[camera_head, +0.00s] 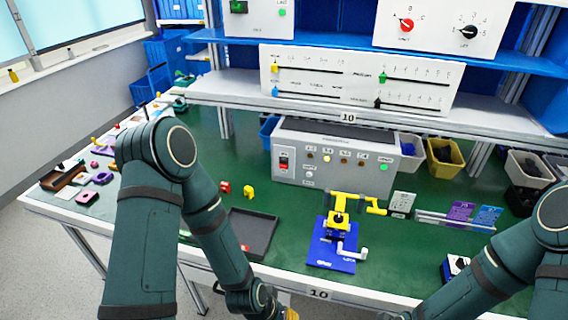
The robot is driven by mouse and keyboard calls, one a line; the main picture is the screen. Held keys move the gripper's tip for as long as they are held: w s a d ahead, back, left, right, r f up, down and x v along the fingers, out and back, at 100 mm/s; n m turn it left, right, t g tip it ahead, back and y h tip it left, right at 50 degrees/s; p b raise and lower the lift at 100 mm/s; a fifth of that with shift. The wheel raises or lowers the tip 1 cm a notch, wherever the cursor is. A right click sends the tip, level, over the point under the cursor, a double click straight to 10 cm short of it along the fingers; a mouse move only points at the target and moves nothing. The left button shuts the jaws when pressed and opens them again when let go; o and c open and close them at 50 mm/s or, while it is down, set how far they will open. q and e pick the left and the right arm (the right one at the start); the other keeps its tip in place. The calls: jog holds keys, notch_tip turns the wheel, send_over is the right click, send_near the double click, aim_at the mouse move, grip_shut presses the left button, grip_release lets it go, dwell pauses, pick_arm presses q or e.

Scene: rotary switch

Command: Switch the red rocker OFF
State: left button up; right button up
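The red rocker (283,162) is a small red switch in a dark frame at the left end of the front of a grey control box (330,172). The box stands on the green bench under the shelf. The rocker's exact tilt is too small to tell. My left arm comes down in front of the bench, and its wrist runs to the bottom edge of the view. My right arm enters at the lower right and also runs to the bottom edge.
A yellow device on a blue base (322,255) stands front centre. Bins (445,165) stand right; a panel shelf (250,95) overhangs the box.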

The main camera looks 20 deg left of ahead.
dwell(0.4)
pick_arm(q)
grip_shut()
dwell(0.9)
